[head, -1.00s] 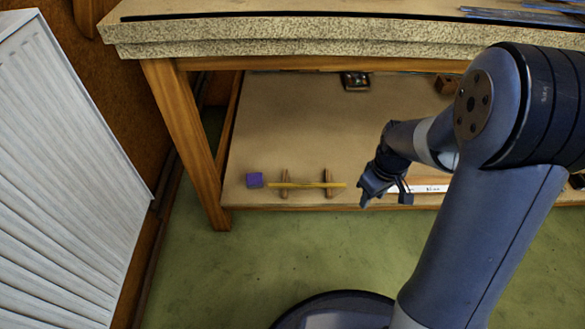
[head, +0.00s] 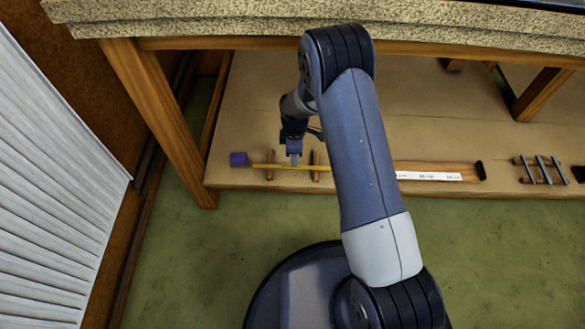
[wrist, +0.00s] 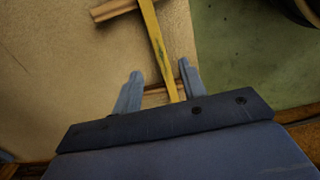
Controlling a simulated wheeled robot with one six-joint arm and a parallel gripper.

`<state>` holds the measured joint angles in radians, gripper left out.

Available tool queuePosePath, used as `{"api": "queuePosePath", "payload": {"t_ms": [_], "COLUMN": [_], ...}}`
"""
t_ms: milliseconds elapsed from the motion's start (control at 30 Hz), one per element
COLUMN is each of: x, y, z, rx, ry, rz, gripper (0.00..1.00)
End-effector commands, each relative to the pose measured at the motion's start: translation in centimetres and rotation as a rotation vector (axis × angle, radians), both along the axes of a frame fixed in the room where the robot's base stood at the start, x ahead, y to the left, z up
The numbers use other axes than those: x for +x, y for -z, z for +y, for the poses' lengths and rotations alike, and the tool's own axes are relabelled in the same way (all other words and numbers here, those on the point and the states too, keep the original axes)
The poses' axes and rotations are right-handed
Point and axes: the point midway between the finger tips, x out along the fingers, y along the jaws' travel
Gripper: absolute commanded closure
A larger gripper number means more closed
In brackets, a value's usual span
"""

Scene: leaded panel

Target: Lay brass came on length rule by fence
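The brass came (head: 305,168), a thin yellow strip, lies across two small wooden rests (head: 316,172) on the low shelf. My gripper (head: 292,160) is over the came between the rests in the head view. In the wrist view my gripper (wrist: 160,82) is open, and the came (wrist: 156,44) runs between its spread fingers, apparently touching neither. The white length rule (head: 430,176) lies farther right with a brown wooden fence (head: 435,166) along its back. My arm hides the left part of both.
A purple block (head: 238,159) sits at the came's left end. A dark block (head: 481,171) stands at the rule's right end. A rack with several grey bars (head: 540,170) is farther right. The bench top (head: 200,22) overhangs the shelf; a wooden leg (head: 160,120) stands left.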

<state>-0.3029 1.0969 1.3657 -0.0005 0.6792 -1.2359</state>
Motion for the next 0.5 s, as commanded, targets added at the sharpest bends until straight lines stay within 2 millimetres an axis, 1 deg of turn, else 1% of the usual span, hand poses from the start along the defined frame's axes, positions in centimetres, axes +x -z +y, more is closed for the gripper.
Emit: {"api": "queuePosePath", "payload": {"t_ms": [33,167,267,500], "x": [0.0,0.0,0.0,-0.1], "y": [1.0,1.7,2.7,6.1], "z": [0.0,0.0,0.0,0.0], "rx": [0.000,0.000,0.000,0.000], "ry": [0.001,0.002,0.002,0.002], "rz": [0.001,0.000,0.000,0.002], "gripper": [0.60,0.60,0.60,0.60]}}
